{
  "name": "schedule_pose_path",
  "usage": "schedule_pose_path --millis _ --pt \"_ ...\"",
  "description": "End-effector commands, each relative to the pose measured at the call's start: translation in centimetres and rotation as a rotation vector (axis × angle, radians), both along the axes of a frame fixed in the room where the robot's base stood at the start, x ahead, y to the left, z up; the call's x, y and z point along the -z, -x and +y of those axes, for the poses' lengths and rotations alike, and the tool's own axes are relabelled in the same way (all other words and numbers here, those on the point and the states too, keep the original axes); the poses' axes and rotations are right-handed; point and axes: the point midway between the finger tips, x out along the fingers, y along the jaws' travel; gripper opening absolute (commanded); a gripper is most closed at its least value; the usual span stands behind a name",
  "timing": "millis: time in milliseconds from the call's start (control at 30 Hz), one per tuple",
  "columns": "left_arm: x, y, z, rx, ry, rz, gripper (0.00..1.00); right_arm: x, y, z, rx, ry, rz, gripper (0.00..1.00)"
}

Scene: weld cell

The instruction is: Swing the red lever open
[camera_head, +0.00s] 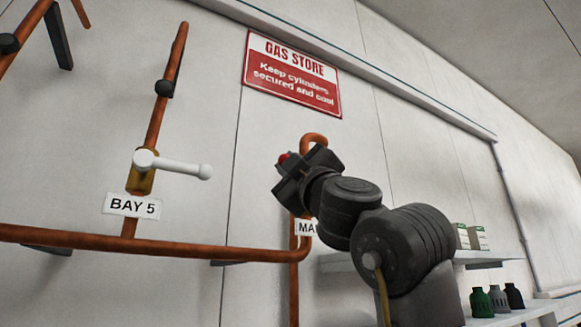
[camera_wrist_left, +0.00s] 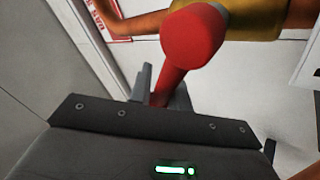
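The red lever shows only as a small red bit (camera_head: 283,158) in the head view, mostly hidden behind my left gripper (camera_head: 292,178). In the left wrist view the red lever (camera_wrist_left: 195,38) has a rounded end pointing toward the camera, by a brass valve body (camera_wrist_left: 255,18) on a copper pipe. Its red stem runs down between the grey fingers of my left gripper (camera_wrist_left: 165,95). The fingers sit close on both sides of the stem and look shut on it. My right gripper is in neither view.
A white lever (camera_head: 180,166) sits on the pipe above the BAY 5 label (camera_head: 132,205). A copper pipe (camera_head: 120,244) runs along the wall. A red GAS STORE sign (camera_head: 292,75) hangs above. Shelves at right hold boxes (camera_head: 470,237) and several bottles (camera_head: 497,300).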

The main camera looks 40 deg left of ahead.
Motion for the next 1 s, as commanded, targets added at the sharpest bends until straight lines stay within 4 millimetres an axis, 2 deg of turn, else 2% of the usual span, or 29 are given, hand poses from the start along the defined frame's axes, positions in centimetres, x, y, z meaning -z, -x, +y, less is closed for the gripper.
schedule_pose_path --millis 33,133,467,567,800,1000 --pt "-0.1 0.1 0.0 -0.001 -0.001 -0.003 0.26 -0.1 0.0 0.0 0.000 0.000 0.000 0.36" --pt "0.0 0.1 0.0 0.000 0.001 -0.001 0.37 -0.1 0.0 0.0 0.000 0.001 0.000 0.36" --pt "0.5 0.0 -0.3 0.000 0.003 0.001 0.37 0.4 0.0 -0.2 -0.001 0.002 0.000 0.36" --pt "1.5 0.3 -1.1 0.003 0.003 0.000 0.37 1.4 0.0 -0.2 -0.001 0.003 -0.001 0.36" --pt "4.7 1.4 -4.7 0.003 0.002 -0.001 0.37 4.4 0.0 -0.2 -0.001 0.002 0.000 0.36" --pt "6.4 2.2 -7.0 -0.001 0.001 -0.002 0.37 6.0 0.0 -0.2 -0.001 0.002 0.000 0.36"
